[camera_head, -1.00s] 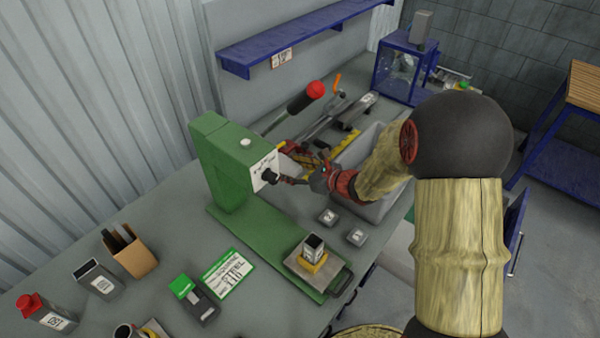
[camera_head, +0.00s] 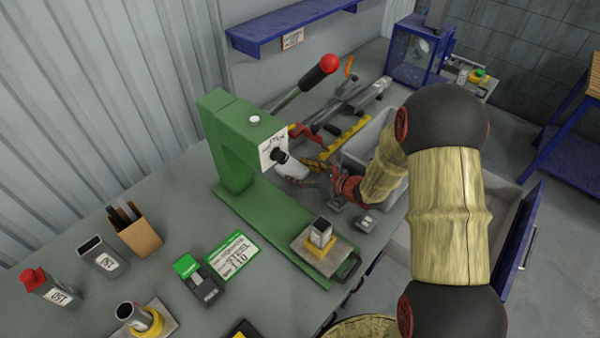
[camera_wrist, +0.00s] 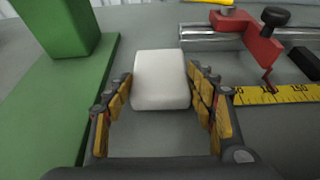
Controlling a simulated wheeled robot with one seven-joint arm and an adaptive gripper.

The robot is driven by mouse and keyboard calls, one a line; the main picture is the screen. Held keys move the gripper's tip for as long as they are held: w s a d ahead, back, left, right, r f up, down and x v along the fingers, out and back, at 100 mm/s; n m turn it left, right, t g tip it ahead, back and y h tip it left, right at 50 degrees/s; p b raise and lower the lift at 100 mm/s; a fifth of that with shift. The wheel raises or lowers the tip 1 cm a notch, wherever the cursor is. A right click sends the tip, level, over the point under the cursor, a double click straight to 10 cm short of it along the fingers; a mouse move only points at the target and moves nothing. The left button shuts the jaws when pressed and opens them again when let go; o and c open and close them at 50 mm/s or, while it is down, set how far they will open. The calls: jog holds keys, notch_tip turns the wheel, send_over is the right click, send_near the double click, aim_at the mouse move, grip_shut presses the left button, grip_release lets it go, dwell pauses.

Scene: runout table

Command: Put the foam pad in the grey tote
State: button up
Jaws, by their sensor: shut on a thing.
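The foam pad (camera_wrist: 161,80) is a white rounded block between my fingers in the wrist view. In the head view the pad (camera_head: 292,167) shows as a pale shape just right of the green press's dial. My gripper (camera_wrist: 160,92) is shut on the pad, with yellow finger pads along both sides. In the head view my gripper (camera_head: 303,176) is beside the press, to the left of the grey tote. The grey tote (camera_head: 360,147) stands behind my forearm, which hides part of its opening.
The green press (camera_head: 232,150) stands close left of my gripper. A yellow ruler (camera_wrist: 275,95) and a red clamp (camera_wrist: 247,38) lie to the right in the wrist view. Small grey blocks (camera_head: 367,222) sit near my wrist. An open drawer (camera_head: 500,215) juts out at right.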

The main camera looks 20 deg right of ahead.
jog(key=shift+f, duration=0.1)
jog(key=o, duration=0.4)
jog(key=shift+o, duration=0.2)
